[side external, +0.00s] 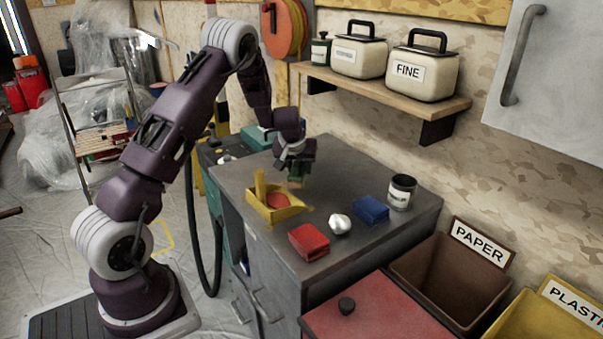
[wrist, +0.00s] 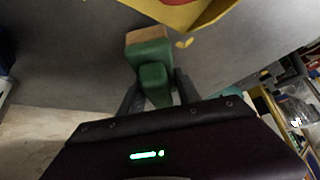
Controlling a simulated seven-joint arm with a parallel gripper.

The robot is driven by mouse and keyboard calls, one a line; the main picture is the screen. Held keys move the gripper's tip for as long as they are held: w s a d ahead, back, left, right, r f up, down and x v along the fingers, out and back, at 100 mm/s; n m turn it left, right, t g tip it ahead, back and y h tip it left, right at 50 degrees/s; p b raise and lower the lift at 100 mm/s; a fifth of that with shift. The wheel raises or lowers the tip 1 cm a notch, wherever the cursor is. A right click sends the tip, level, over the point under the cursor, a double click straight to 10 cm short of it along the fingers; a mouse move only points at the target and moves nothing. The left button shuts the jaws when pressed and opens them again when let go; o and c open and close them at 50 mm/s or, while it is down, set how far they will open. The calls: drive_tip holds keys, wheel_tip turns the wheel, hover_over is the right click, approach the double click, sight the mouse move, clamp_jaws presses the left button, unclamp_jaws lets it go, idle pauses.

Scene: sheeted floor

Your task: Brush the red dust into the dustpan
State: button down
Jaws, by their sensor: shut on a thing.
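The yellow dustpan (side external: 262,213) lies on the grey bench top, its handle sticking up at the left. A round red patch (side external: 279,201), which looks like the red dust, shows inside it. In the wrist view the pan's edge (wrist: 180,14) is at the top, with a sliver of red at the picture's edge. My gripper (side external: 296,172) is shut on a green brush (wrist: 150,55) with tan bristles, behind and right of the pan in the side view. The brush and pan look apart in the wrist view. I cannot tell whether the bristles touch the bench.
A small yellowish patch (wrist: 184,43) lies just outside the pan. A shelf (side external: 390,92) hangs on the wall behind.

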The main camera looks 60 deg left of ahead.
drive_tip(key=shift+r, duration=2.75)
